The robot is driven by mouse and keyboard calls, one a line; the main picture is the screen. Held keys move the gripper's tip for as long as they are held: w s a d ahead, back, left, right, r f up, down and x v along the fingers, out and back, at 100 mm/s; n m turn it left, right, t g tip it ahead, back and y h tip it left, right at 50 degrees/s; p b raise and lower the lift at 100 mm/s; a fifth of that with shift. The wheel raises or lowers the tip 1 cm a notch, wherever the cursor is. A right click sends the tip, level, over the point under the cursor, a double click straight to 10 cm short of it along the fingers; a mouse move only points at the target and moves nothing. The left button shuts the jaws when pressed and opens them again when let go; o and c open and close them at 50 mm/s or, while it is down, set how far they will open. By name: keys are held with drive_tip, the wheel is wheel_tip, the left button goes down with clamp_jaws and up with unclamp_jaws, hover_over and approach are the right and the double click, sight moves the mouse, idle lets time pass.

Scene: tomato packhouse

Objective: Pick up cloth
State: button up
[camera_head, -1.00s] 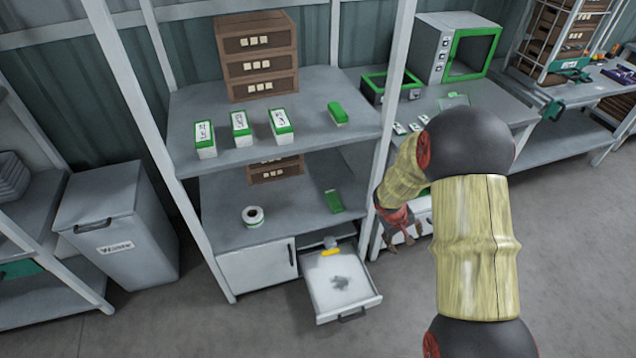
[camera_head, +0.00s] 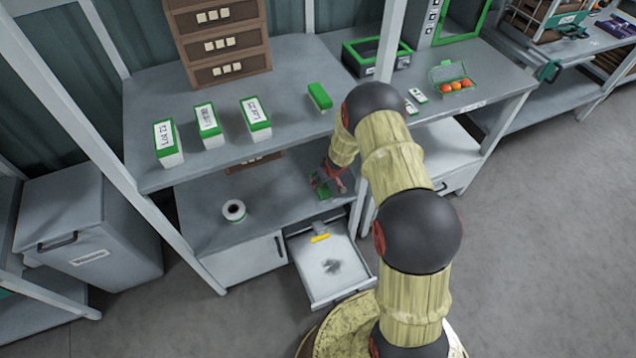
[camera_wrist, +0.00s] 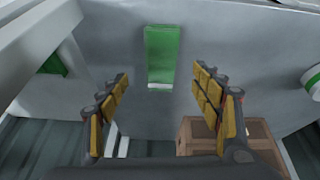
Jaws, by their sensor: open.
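A flat green rectangle, which looks like the folded cloth (camera_wrist: 162,52), lies on the grey lower shelf. It has a pale edge on its near side in the wrist view. My gripper (camera_wrist: 161,80) is open and empty, with its yellow-padded fingers spread and the cloth between and beyond their tips. In the head view my gripper (camera_head: 328,180) is over the right part of the lower shelf and partly hides the cloth (camera_head: 322,191). I cannot tell whether the fingers touch the shelf.
A white tape roll (camera_head: 233,210) stands on the lower shelf. An open drawer (camera_head: 318,287) below holds a yellow item (camera_head: 320,238) and a dark grey patch. The upper shelf (camera_head: 290,90) hangs over the gripper, with several green-topped boxes and a green block (camera_head: 319,96). A shelf post is close by.

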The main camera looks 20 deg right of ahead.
drive_tip(key=shift+a, duration=0.15)
drive_tip(key=shift+w+f+m, duration=0.2)
drive_tip(key=shift+f+m, duration=0.2)
drive_tip(key=shift+f, duration=0.05)
drive_tip(key=shift+b+x, duration=1.9)
drive_tip(key=shift+x, duration=1.6)
drive_tip(key=shift+w+r, duration=0.1)
drive_tip(key=shift+w, duration=0.05)
drive_tip(key=c, duration=1.1)
drive_tip(key=shift+c, duration=0.7)
drive_tip(key=shift+r, duration=0.2)
